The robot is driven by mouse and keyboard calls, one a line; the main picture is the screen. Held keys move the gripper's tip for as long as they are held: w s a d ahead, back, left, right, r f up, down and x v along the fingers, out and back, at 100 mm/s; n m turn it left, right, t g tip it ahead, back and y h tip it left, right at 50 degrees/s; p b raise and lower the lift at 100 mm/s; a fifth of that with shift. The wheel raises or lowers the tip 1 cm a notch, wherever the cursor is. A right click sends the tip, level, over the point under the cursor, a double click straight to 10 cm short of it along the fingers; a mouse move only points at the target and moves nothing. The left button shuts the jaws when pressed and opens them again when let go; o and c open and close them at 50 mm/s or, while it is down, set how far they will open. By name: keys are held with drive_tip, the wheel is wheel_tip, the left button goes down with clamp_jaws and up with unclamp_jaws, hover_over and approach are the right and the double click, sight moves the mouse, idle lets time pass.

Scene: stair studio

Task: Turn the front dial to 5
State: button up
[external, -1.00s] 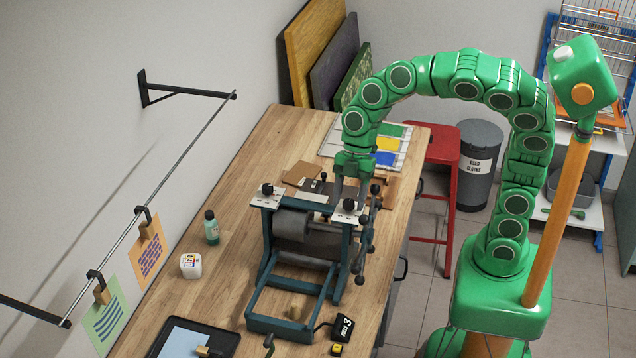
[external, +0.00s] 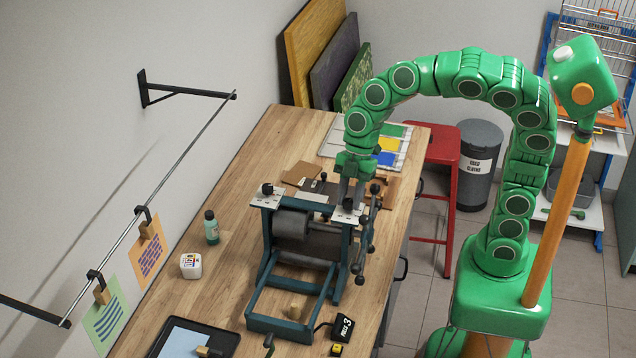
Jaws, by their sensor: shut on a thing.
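The etching press (external: 262,285) stands on the workbench with a teal frame and grey rollers. Each of its two top plates carries a dial: one dark knob (external: 267,188) shows on the left plate. The front dial is on the right plate (external: 340,217), and its knob is hidden behind my gripper. My gripper (external: 347,205) points down over that plate and is shut on the front dial. The dial's marks are too small to read.
A crank wheel with dark handles (external: 368,235) stands close to the right of my gripper. A green bottle (external: 211,227) and a white jar (external: 191,265) stand left of the press.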

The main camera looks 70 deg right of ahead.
drive_tip(key=m+t, duration=0.1)
drive_tip(key=m, duration=0.2)
drive_tip(key=m+t+h, duration=0.1)
drive_tip(key=m, duration=0.1)
drive_tip(key=shift+s+a+m, duration=0.1)
drive_tip(key=shift+s+m, duration=0.1)
drive_tip(key=shift+m, duration=0.2)
drive_tip(key=m+t+h, duration=0.1)
drive_tip(key=m, duration=0.2)
drive_tip(key=shift+m, duration=0.3)
drive_tip(key=shift+a+r+m+t+h, duration=0.1)
drive_tip(key=shift+m+t+h, duration=0.35)
drive_tip(key=shift+m, duration=1.15)
drive_tip(key=shift+m+h, duration=0.25)
drive_tip(key=shift+m, duration=0.05)
drive_tip(key=o, duration=1)
drive_tip(key=shift+o, duration=0.2)
